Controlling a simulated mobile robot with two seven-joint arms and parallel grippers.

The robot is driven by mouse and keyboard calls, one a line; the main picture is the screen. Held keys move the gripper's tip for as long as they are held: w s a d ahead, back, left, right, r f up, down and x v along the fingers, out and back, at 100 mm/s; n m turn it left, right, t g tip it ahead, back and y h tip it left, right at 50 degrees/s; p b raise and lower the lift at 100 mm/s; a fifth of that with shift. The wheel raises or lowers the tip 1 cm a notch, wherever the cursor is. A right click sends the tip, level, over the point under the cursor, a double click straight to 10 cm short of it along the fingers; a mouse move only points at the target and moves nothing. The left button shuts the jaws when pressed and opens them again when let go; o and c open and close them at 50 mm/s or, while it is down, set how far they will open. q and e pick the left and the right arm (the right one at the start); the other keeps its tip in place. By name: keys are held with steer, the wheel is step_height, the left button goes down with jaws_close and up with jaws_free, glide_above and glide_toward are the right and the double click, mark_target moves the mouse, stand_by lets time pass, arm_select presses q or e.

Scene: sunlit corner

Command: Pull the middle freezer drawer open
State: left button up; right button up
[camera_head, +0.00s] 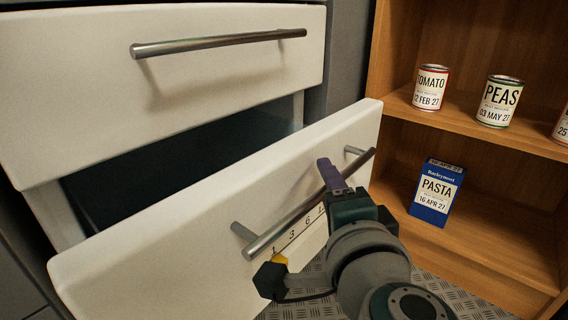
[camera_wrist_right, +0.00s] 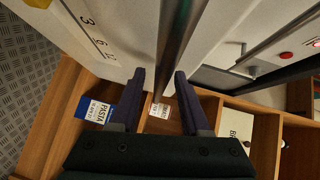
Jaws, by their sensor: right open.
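The middle freezer drawer (camera_head: 170,245) is a white front standing well out from the cabinet, with a dark opening behind its top edge. Its metal bar handle (camera_head: 290,218) runs slantwise across the front on two posts. My right gripper (camera_head: 329,168) is at the handle's right half. In the right wrist view, the open fingers of the gripper (camera_wrist_right: 159,76) stand on either side of the handle bar (camera_wrist_right: 172,40), with gaps beside it. One finger is mostly hidden in the head view. My left gripper is in neither view.
The upper drawer (camera_head: 90,90) is shut, with its own bar handle (camera_head: 220,43). At right, a wooden shelf (camera_head: 480,134) holds a tomato can (camera_head: 430,88), a peas can (camera_head: 499,101) and, lower, a blue pasta box (camera_head: 436,193). Patterned metal floor (camera_head: 440,285) shows below.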

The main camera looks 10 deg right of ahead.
jaws_close()
stand_by(0.3)
stand_by(1.1)
